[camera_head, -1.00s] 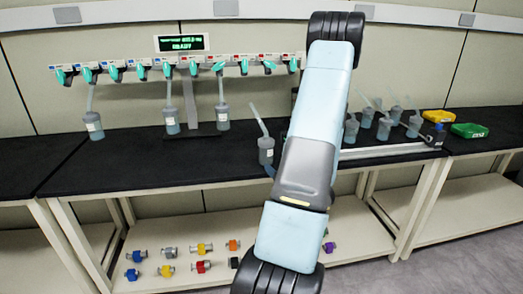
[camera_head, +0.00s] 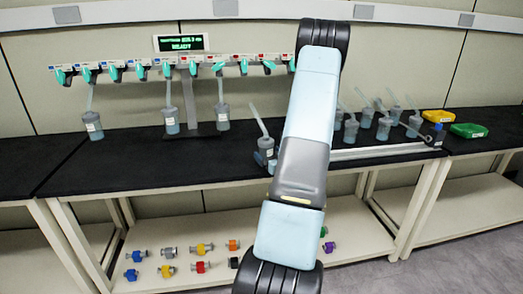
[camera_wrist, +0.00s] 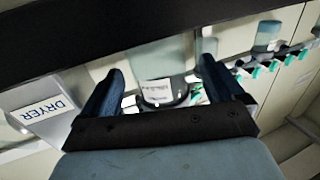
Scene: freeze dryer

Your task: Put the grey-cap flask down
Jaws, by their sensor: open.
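In the head view, a grey-cap flask (camera_head: 265,146) stands upright on the black bench just left of my arm, its tube leaning up and left. My gripper is mostly hidden behind my arm there; a small blue part shows beside the flask. In the wrist view my gripper (camera_wrist: 157,85) is open, with one dark blue finger on each side of a flask with a white label (camera_wrist: 157,90). I cannot tell whether the fingers touch it. Its cap is not clear in that view.
Several flasks (camera_head: 383,128) stand right of my arm near a pale rail (camera_head: 385,151). Yellow (camera_head: 437,116) and green (camera_head: 469,130) trays sit at the bench's right.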

